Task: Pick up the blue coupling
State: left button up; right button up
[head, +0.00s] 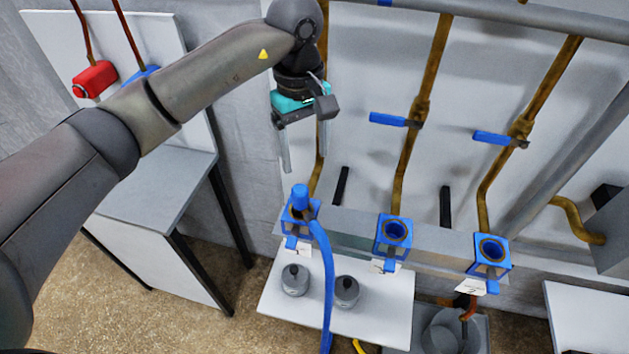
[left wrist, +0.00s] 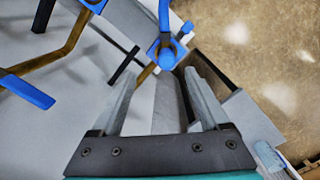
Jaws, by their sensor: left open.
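The blue coupling (head: 301,198) stands upright at the leftmost blue socket (head: 299,215) on the wall rail, with a blue hose (head: 326,275) running down from it. In the left wrist view the coupling (left wrist: 166,52) appears just beyond and between my fingertips, with the hose leading away at the top. My left gripper (head: 306,165) is open and empty, pointing down above the coupling and apart from it. It also shows in the left wrist view (left wrist: 161,65). My right gripper is in neither view.
Two more blue sockets, a middle one (head: 394,236) and a right one (head: 490,254), sit along the rail. Blue-handled valves (head: 388,119) are on brown pipes above. A white table (head: 390,320) below holds two grey weights (head: 295,279). A red fitting (head: 95,79) hangs at the left panel.

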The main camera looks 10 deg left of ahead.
aim_at(301, 200)
pick_arm(q)
jog(key=shift+y, duration=0.3)
jog(key=f, duration=0.9)
jog(key=shift+a, duration=0.4)
jog(key=shift+a+f+p, duration=0.2)
jog(key=shift+f+p, duration=0.15)
jog(key=shift+f, duration=2.45)
grip_shut()
jog(key=shift+r, duration=0.1)
